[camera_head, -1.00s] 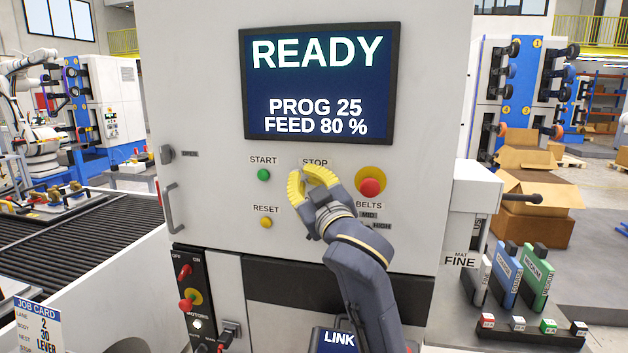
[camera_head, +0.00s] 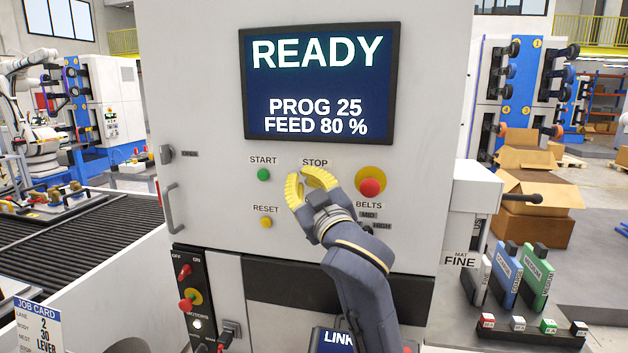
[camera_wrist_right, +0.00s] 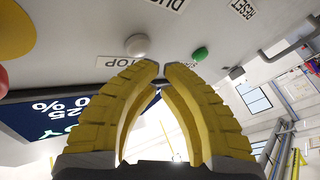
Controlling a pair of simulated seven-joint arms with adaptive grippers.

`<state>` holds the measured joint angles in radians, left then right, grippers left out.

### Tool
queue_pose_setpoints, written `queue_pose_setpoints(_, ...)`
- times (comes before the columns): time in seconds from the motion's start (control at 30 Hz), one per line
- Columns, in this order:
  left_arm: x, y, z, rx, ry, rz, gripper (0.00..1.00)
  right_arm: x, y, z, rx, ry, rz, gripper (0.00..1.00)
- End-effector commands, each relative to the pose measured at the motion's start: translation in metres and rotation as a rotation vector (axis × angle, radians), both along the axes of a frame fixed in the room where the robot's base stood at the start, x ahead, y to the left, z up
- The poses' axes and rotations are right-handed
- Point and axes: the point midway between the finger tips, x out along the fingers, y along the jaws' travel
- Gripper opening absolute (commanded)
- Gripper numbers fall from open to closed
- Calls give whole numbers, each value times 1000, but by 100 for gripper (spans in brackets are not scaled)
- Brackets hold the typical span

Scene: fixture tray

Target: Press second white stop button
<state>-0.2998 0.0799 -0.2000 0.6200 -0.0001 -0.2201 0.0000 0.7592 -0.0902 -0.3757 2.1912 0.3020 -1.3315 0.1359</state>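The white stop button (camera_wrist_right: 137,45) shows in the right wrist view, beside the STOP label (camera_wrist_right: 120,62). It stands out from the panel, just beyond and to the left of the fingertips, and looks apart from them. In the head view the gripper hides this button; the STOP label (camera_head: 315,162) shows just above the fingers. My right gripper (camera_head: 299,176) is in front of the panel with its yellow fingers brought nearly together at the tips. Nothing is held between them in the right wrist view (camera_wrist_right: 161,68). My left gripper is not in view.
The green start button (camera_head: 264,174) and yellow reset button (camera_head: 266,222) are left of the gripper. A red mushroom button (camera_head: 370,186) on a yellow disc is close on its right. The screen (camera_head: 319,82) above reads READY. A small white round part (camera_head: 197,324) sits on the lower-left black panel.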

Motion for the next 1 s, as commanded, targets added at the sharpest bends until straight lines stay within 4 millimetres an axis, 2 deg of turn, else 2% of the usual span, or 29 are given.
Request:
queue_pose_setpoints(0.43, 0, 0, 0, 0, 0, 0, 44, -4, 2, 0, 1, 1, 1, 0)
queue_pose_setpoints(1.0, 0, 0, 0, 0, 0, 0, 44, -45, 14, -1, 0, 1, 0, 0)
